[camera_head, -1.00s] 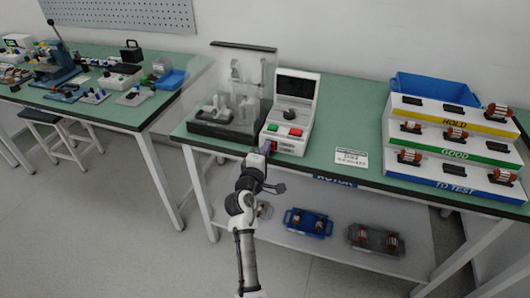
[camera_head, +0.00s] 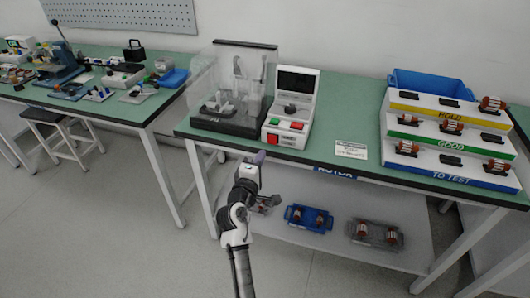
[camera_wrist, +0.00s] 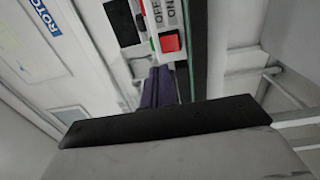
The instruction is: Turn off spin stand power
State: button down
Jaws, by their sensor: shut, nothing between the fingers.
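The spin stand's white control box (camera_head: 303,108) stands on the green table, with a dark screen (camera_head: 296,81), a black knob (camera_head: 290,109), a green button (camera_head: 274,121) and a red button (camera_head: 297,125). My gripper (camera_head: 259,157) has purple fingers and is shut and empty, just in front of and below the table's front edge, apart from the box. In the wrist view the shut fingers (camera_wrist: 158,88) point toward a red button (camera_wrist: 169,42) beside OFF and ON lettering. A smaller red part (camera_wrist: 139,22) shows next to it. I cannot tell any switch's position.
A clear-covered fixture (camera_head: 232,95) stands left of the box. A white label card (camera_head: 351,149) lies to the right. A tiered rack (camera_head: 450,140) holds several rotors. A blue tray (camera_head: 308,218) and a grey tray (camera_head: 376,235) sit on the lower shelf.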

jog(key=b+v, duration=0.1)
jog(key=v, duration=0.4)
jog(key=shift+s+a+r, duration=0.1)
jog(key=shift+s+a, duration=0.1)
jog(key=shift+s, duration=0.15)
